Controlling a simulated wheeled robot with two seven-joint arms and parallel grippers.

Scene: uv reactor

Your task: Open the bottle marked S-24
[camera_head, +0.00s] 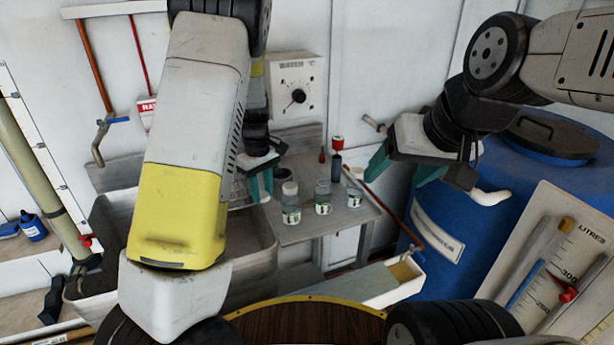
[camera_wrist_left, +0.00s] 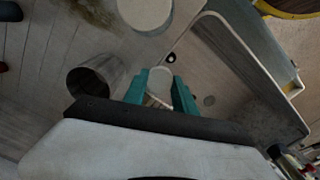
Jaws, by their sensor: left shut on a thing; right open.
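Three small clear bottles with white labels stand upright on the metal table: a left one with a white cap (camera_head: 290,204), a middle one with a greyish top (camera_head: 323,198) and a right one (camera_head: 354,193). The labels are too small to read, so I cannot tell which is S-24. My left gripper (camera_head: 261,186) is left of the left bottle, near the sink edge, shut on a small white piece. In the left wrist view this white piece (camera_wrist_left: 160,82), perhaps a cap, sits between the teal fingers (camera_wrist_left: 158,93). My right gripper (camera_head: 402,172) is open and empty, right of the table.
The metal table (camera_head: 300,234) has a bare front strip. A sink (camera_head: 258,240) adjoins it on the left. A metal cup (camera_wrist_left: 95,75) is near my left gripper. A red-topped item (camera_head: 337,143) stands behind the bottles. A blue barrel (camera_head: 470,215) stands at right.

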